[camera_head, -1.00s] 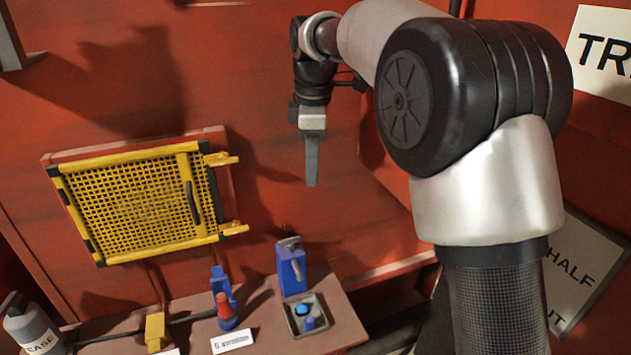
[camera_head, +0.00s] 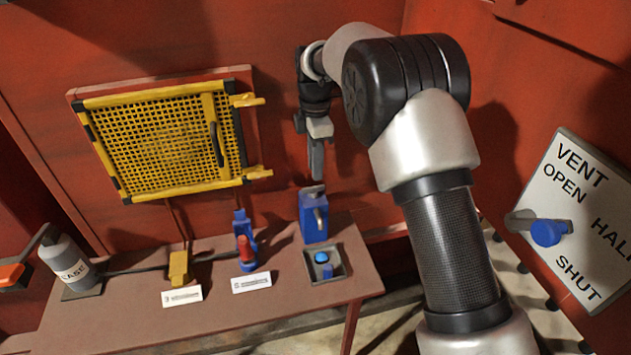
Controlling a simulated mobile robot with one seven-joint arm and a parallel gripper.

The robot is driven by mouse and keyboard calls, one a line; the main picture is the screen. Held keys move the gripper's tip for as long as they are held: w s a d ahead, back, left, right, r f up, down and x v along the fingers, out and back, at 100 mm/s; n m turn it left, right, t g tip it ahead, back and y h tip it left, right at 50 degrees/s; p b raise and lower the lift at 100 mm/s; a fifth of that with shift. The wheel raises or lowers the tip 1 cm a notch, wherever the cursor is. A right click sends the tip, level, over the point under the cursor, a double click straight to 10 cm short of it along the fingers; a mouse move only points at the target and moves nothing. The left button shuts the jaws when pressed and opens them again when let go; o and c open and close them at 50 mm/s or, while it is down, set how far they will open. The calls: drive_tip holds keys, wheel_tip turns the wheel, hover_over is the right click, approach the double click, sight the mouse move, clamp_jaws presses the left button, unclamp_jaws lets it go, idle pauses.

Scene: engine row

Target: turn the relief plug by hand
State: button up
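My gripper (camera_head: 316,158) points down, its grey fingers seen almost edge-on, so I cannot tell how far apart they are. Its tips appear just above a blue block with a grey lever (camera_head: 313,214) on the bench; contact is not clear. Left of the block stands a blue fitting with a red cap (camera_head: 244,250), upright, with a white label (camera_head: 251,283) in front. A shallow grey tray (camera_head: 343,269) at the bench's right end holds a blue round piece (camera_head: 321,258) and another small blue piece. None is readably marked as the relief plug.
A yellow mesh guard (camera_head: 160,145) is on the red wall behind the bench (camera_head: 210,317). A yellow block (camera_head: 179,268) and a grey bottle (camera_head: 68,262) stand to the left. A vent board with a blue-knobbed lever (camera_head: 546,232) is at right.

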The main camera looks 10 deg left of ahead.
sight(313, 191)
wheel_tip(313, 191, down, 6)
drive_tip(key=shift+r, duration=0.1)
clamp_jaws()
